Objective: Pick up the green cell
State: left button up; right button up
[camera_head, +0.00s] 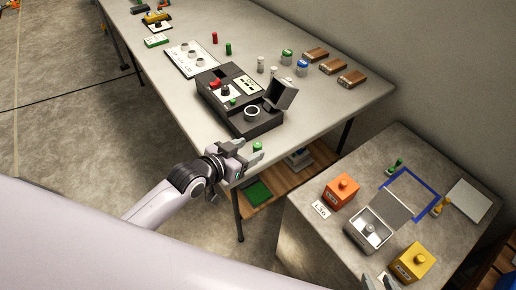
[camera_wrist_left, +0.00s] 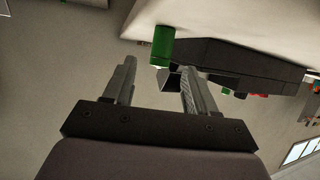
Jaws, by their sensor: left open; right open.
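A green cell (camera_head: 257,147), a small cylinder, is at the near corner of the long grey table (camera_head: 330,105). My left gripper (camera_head: 248,153) is open at that corner, its fingers pointing toward the cell. In the left wrist view the green cell (camera_wrist_left: 163,46) shows just beyond the open left fingertips (camera_wrist_left: 160,68), roughly in line with the gap; I see no grip on it. Another green cylinder (camera_head: 228,48) stands farther back beside a red one (camera_head: 214,38). My right gripper (camera_head: 378,283) shows only its fingertips at the bottom edge, apart.
A black device (camera_head: 240,100) with an open lid stands behind the cell; it also shows in the left wrist view (camera_wrist_left: 235,62). White, green-topped and blue-topped containers and brown blocks (camera_head: 333,66) stand farther right. A side table holds orange (camera_head: 341,193) and yellow (camera_head: 412,263) boxes.

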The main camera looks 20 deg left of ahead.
aim_at(257, 150)
pick_arm(q)
jog(key=shift+x, duration=1.45)
grip_shut()
jog(key=shift+r, duration=0.15)
